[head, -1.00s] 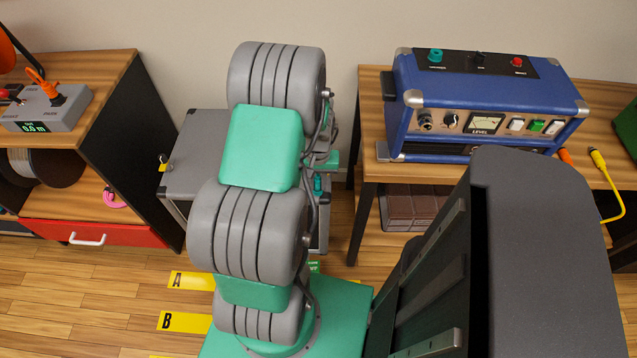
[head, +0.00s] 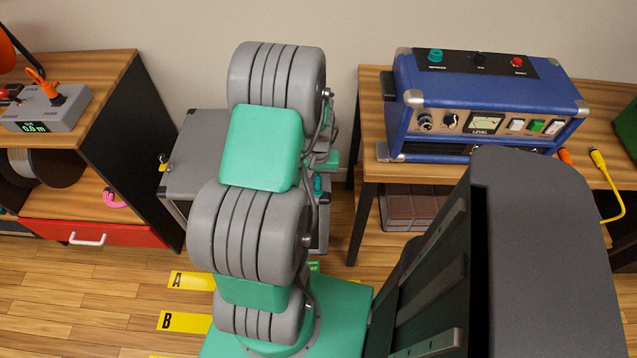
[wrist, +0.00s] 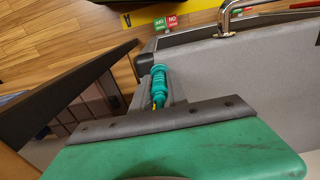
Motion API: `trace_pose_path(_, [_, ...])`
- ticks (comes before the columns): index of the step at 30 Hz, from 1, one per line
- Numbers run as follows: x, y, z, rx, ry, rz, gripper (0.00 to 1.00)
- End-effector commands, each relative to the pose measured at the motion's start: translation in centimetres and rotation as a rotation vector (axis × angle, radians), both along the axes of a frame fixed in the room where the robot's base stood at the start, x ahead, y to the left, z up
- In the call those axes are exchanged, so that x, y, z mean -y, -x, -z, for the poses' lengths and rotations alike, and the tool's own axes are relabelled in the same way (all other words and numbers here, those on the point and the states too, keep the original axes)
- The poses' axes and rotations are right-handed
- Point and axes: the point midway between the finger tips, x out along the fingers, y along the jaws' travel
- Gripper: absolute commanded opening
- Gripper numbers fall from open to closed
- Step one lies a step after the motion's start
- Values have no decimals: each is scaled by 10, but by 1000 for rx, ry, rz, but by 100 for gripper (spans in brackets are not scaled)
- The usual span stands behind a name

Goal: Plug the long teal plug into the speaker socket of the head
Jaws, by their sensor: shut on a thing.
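The long teal plug (wrist: 159,84) is between the jaws of my gripper (wrist: 162,95) in the wrist view, its ribbed teal body sticking out beyond them. A little yellow shows at its near end. In the head view the plug (head: 318,184) is a small teal piece behind my arm, above the grey case; my arm hides most of the gripper there. The blue amplifier head (head: 485,95) stands on the wooden table to the right, apart from the plug. Its top panel carries a teal socket (head: 436,56) at the left, a dark one, and a red one.
A grey case (head: 205,155) stands on the floor below my gripper. The amplifier's table (head: 370,125) has a dark leg near my arm. A shelf with a grey meter box (head: 45,110) stands left.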

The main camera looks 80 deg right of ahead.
Motion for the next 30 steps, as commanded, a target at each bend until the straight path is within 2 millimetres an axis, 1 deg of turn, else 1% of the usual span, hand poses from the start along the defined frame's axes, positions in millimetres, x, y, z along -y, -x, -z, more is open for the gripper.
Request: trace_pose_path(30, [0, 0, -40, 0, 1, 0, 0])
